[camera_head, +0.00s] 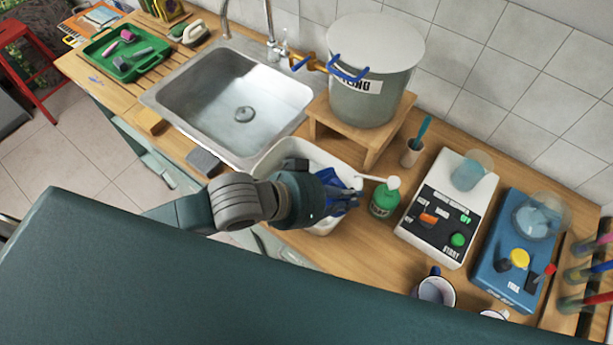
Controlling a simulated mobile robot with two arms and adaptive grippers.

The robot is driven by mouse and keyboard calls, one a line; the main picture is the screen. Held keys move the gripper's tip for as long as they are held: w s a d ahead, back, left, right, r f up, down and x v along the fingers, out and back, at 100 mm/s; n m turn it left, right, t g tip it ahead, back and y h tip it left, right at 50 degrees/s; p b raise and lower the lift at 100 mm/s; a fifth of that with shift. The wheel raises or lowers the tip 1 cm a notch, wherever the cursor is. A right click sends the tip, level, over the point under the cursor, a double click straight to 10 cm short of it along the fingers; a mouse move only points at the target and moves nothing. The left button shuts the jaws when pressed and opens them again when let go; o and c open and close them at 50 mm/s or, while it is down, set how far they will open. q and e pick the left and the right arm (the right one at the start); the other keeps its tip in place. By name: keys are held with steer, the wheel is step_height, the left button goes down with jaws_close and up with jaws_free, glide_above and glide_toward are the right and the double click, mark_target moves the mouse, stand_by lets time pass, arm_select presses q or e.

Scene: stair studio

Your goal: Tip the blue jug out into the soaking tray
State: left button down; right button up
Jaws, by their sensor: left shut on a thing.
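The blue jug (330,178) is at my left gripper (347,196), over the white soaking tray (322,153). My left gripper is shut on the jug, and its arm comes in from the left. The gripper and wrist hide much of the jug, so I cannot tell how far it is tilted or what is in it. They also hide the near left part of the tray and its inside. The tray stands on the wooden worktop, right of the sink. My right gripper is not in view.
The metal sink (225,100) lies left of the tray. Behind it, a large lidded container (370,85) stands on a wooden stand (345,133). A green bottle (384,199) stands close right of the tray, before a white device (448,205) and a blue device (515,250).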

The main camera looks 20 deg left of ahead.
mark_target(333, 178)
arm_select(q)
steer(key=shift+w+a+r+h, duration=0.1)
steer(key=shift+a+r+h, duration=0.1)
steer(key=shift+r, duration=0.15)
steer(key=shift+w+a+r+h, duration=0.1)
steer(key=shift+r+h, duration=0.1)
steer(key=shift+r, duration=0.1)
steer(key=shift+w+a+n+g+h, duration=0.15)
steer(key=shift+n+g+h, duration=0.25)
steer(key=shift+n, duration=0.1)
steer(key=shift+w+a+f+n+h, duration=0.1)
steer(key=shift+w+a+n+h, duration=0.3)
steer(key=shift+a+n+h, duration=0.25)
steer(key=w+a+h+b, duration=0.1)
steer(key=b, duration=0.3)
steer(key=shift+a+f+g+b, duration=0.1)
steer(key=shift+f+g+b, duration=0.3)
steer(key=shift+a+r+n, duration=0.1)
steer(key=shift+r+n, duration=0.05)
steer(key=shift+n, duration=0.1)
steer(key=shift+w+a+h+b, duration=0.3)
steer(key=shift+a+b, duration=0.1)
steer(key=shift+b, duration=1.3)
steer(key=shift+w+a+r+n+g+h+b, duration=0.15)
steer(key=shift+w+a+r+n+h+b, duration=0.25)
steer(key=shift+b, duration=1.2)
steer(key=shift+w+a+r+n+g+h+b, duration=0.2)
steer(key=shift+a+n+h+b, duration=0.3)
steer(key=shift+b, duration=1.1)
steer(key=shift+a, duration=0.1)
